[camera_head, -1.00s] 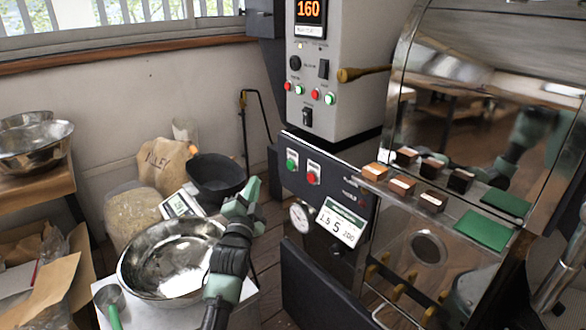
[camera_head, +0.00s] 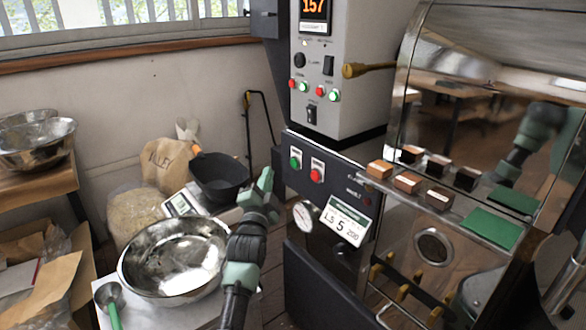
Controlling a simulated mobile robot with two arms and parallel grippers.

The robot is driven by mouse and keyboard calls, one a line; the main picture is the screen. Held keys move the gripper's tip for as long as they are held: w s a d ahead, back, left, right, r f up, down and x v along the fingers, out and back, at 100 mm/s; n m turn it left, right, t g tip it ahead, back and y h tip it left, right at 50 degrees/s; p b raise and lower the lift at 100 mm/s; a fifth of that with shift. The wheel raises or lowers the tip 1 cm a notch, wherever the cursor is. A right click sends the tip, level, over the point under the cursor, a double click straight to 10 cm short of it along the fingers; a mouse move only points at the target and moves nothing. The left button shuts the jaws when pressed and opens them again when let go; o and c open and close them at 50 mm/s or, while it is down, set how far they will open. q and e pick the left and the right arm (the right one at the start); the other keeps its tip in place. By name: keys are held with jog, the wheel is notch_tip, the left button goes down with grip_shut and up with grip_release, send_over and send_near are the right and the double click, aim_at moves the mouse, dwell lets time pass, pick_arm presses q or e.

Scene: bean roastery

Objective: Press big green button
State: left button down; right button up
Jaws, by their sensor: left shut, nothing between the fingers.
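The big green button (camera_head: 295,162) sits on the dark lower panel (camera_head: 325,181) of the roaster, to the left of a big red button (camera_head: 316,175). My left gripper (camera_head: 266,181) is shut and empty, with its fingers pointing up, to the left of the green button and below it in the picture. A gap shows between the fingers and the button. My right gripper is not in view. Smaller green and red buttons (camera_head: 304,88) are on the upper grey control box under the orange display (camera_head: 314,8).
A steel bowl (camera_head: 140,270) stands on a white table at lower left, with a scoop (camera_head: 108,297) beside it. A black bin (camera_head: 218,178) stands behind my left gripper. Coloured blocks (camera_head: 408,182) line the ledge.

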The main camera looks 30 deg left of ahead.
aim_at(295, 163)
pick_arm(q)
jog(key=shift+w+d+b, duration=0.25)
jog(key=shift+w+d, duration=0.1)
jog(key=shift+w, duration=0.45)
jog(key=shift+w+d+b, duration=0.25)
jog(key=shift+w+d, duration=0.1)
jog(key=shift+w, duration=0.45)
jog(key=shift+w+d+b, duration=0.25)
jog(key=shift+w+d, duration=0.1)
jog(key=shift+w, duration=0.45)
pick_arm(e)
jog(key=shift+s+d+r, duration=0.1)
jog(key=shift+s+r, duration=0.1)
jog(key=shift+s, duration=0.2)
pick_arm(q)
jog(key=shift+w, duration=0.1)
jog(key=shift+w+d, duration=0.15)
jog(key=shift+w, duration=0.15)
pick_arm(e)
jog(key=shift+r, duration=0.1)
pick_arm(q)
jog(key=shift+w+d, duration=0.15)
jog(key=shift+w, duration=0.2)
dwell(0.6)
jog(key=shift+s+a+p, duration=0.25)
jog(key=shift+s+p, duration=0.5)
jog(key=shift+p, duration=0.05)
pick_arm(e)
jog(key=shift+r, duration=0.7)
